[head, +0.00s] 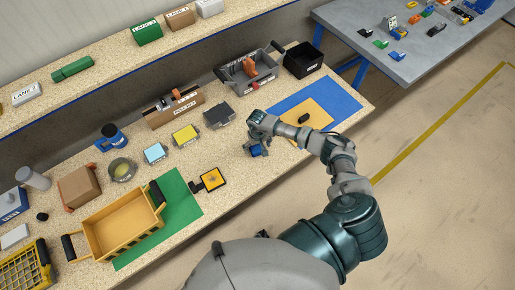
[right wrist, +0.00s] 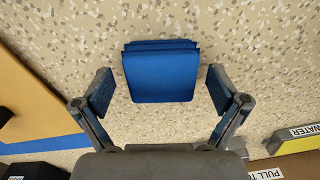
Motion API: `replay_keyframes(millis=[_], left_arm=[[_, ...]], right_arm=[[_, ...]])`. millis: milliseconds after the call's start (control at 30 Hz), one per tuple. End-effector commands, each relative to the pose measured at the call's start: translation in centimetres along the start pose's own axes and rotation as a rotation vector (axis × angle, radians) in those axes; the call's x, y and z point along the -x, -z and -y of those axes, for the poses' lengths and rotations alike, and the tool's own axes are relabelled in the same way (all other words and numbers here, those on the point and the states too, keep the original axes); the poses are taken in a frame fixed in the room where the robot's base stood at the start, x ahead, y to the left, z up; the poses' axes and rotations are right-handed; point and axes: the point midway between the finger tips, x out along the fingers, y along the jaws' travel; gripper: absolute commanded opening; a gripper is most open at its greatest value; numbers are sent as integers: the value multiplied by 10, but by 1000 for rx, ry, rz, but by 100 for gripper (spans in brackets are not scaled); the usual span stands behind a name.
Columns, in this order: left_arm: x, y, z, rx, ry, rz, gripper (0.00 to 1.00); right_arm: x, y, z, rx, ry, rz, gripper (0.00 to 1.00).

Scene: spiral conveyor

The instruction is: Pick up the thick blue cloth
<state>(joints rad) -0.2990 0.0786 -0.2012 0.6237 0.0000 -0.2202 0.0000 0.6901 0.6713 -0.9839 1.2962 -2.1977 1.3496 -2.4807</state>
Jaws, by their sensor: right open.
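The thick blue cloth (head: 256,151) is a folded block on the speckled bench, partly hidden by my right gripper (head: 256,141) in the head view. In the right wrist view the cloth (right wrist: 162,72) lies flat, with stacked folds along its far edge. My right gripper (right wrist: 161,88) is open, with one finger on each side of the cloth. A gap shows between each finger and the cloth. My left gripper is not in view.
A blue mat (head: 343,98) with an orange-yellow panel (head: 318,116) lies right of the cloth. Left are a yellow box (head: 186,134), a dark grey box (head: 219,115) and a small yellow-topped device (head: 210,180). Bare bench (head: 225,153) surrounds the cloth.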

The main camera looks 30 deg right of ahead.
Motion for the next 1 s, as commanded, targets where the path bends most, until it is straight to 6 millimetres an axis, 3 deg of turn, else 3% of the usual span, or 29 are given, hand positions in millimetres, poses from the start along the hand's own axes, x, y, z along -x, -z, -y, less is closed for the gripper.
replay_keyframes(millis=[300,533,1000], left_arm=[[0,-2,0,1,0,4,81],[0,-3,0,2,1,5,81],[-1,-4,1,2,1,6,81]], right_arm=[[-7,0,0,1,0,1,94],[-7,0,0,1,0,1,38],[0,0,0,1,0,-1,37]])
